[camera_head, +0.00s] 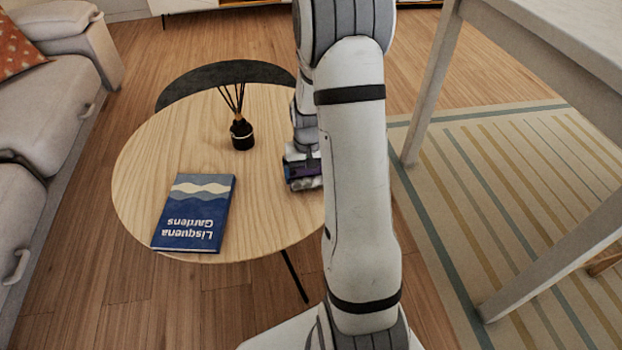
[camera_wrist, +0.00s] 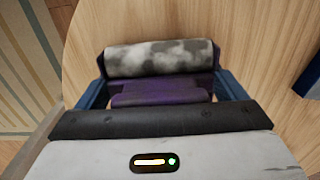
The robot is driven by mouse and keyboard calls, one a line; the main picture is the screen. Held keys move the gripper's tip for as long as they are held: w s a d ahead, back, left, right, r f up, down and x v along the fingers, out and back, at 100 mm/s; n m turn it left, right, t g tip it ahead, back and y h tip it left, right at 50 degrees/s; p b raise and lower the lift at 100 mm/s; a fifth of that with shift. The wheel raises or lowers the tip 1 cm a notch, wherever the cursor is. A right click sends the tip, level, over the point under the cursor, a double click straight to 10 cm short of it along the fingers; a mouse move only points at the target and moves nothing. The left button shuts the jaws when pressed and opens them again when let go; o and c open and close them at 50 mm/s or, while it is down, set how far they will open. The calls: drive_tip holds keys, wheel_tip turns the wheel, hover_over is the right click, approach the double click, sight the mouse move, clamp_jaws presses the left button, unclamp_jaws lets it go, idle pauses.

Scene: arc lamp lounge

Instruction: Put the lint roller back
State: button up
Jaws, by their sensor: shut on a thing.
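The lint roller has a mottled grey-white roll and a purple body; it fills the upper middle of the wrist view (camera_wrist: 158,58). My gripper (camera_wrist: 162,92) is shut on its purple part, with a blue finger on each side. In the head view the lint roller (camera_head: 306,184) shows beneath my gripper (camera_head: 301,166), over the right side of the round wooden table (camera_head: 190,130). Whether the roller touches the tabletop I cannot tell. My arm hides the table's right edge and part of the gripper.
A blue book (camera_head: 195,212) lies at the table's front left. A dark reed diffuser (camera_head: 241,134) stands near the table's middle. A dark round surface (camera_head: 220,75) shows behind the table. A grey sofa (camera_head: 40,150) is left; a white table (camera_head: 560,40) stands right over a striped rug (camera_head: 480,190).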

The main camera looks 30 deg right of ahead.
drive_tip(key=shift+f, duration=0.8)
drive_tip(key=shift+f, duration=0.1)
drive_tip(key=o, duration=0.7)
drive_tip(key=shift+o, duration=0.2)
wheel_tip(320, 180, up, 12)
drive_tip(key=p, duration=0.4)
drive_tip(key=s+a+r+n, duration=0.1)
drive_tip(key=s+a+r, duration=0.4)
drive_tip(key=s, duration=0.4)
drive_tip(key=s+a+r+n+t, duration=0.1)
drive_tip(key=s+a+r+n, duration=0.1)
drive_tip(key=s+a+r, duration=0.4)
drive_tip(key=s+a, duration=0.2)
drive_tip(key=s, duration=0.1)
drive_tip(key=shift+s+r, duration=0.15)
drive_tip(key=shift+s, duration=0.15)
